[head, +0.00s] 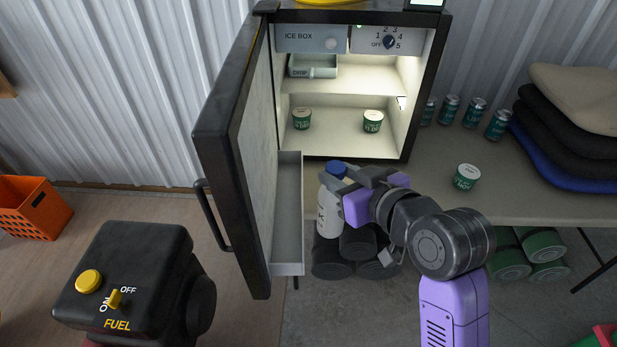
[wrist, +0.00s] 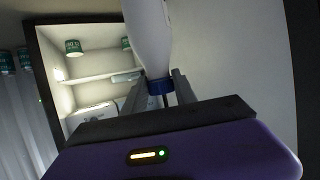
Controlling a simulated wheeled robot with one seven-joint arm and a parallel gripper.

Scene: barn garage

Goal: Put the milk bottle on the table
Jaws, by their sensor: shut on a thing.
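The milk bottle (head: 328,215) is white with a blue cap and hangs upright in front of the open fridge, beside its door. My gripper (head: 345,180) is shut on it near the cap, reaching in from the right. In the wrist view, which looks upside down, the bottle (wrist: 150,40) runs away from my fingers, with its blue cap (wrist: 160,86) between them. The table (head: 420,180) is the beige top under the fridge and to its right. The bottle is in front of the table's edge, apart from its top as far as I can tell.
The fridge door (head: 230,150) stands open on the left. Green tubs (head: 302,119) sit on the fridge shelf. A green tub (head: 466,177), several cans (head: 474,112) and stacked cushions (head: 570,130) occupy the table. Clear tabletop lies between the fridge and the tub. Dark rolls (head: 355,255) lie below.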

